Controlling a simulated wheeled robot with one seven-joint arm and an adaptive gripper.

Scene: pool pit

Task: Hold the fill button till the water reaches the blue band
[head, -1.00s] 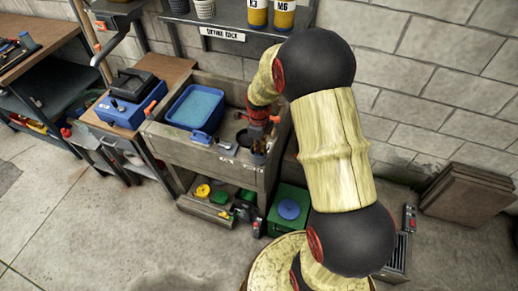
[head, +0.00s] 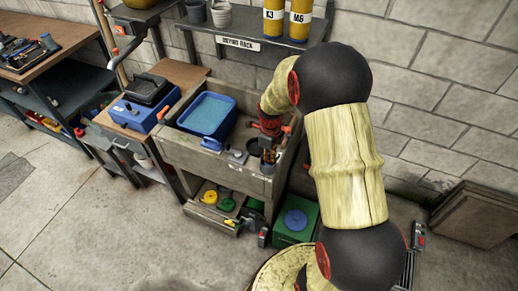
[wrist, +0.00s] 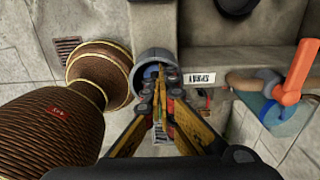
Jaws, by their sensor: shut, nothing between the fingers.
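My gripper (head: 268,160) points down at the right end of the grey sink (head: 213,163) in the head view. In the wrist view my gripper (wrist: 160,82) is shut, with its fingertips together over a round grey housing (wrist: 146,58) that has a blue centre (wrist: 152,71). The blue part may be the button; the fingers cover much of it, and I cannot tell whether they touch it. A clear vessel with blue in it (wrist: 290,121) stands at the right in the wrist view. I cannot make out a water level or a separate blue band.
A blue tub (head: 207,113) sits in the sink's left part. An orange lever (wrist: 300,68) and a "SPRAY" label (wrist: 199,78) are right of my fingers. A ribbed brown object (wrist: 55,115) is at left. A green box (head: 295,218) stands on the floor.

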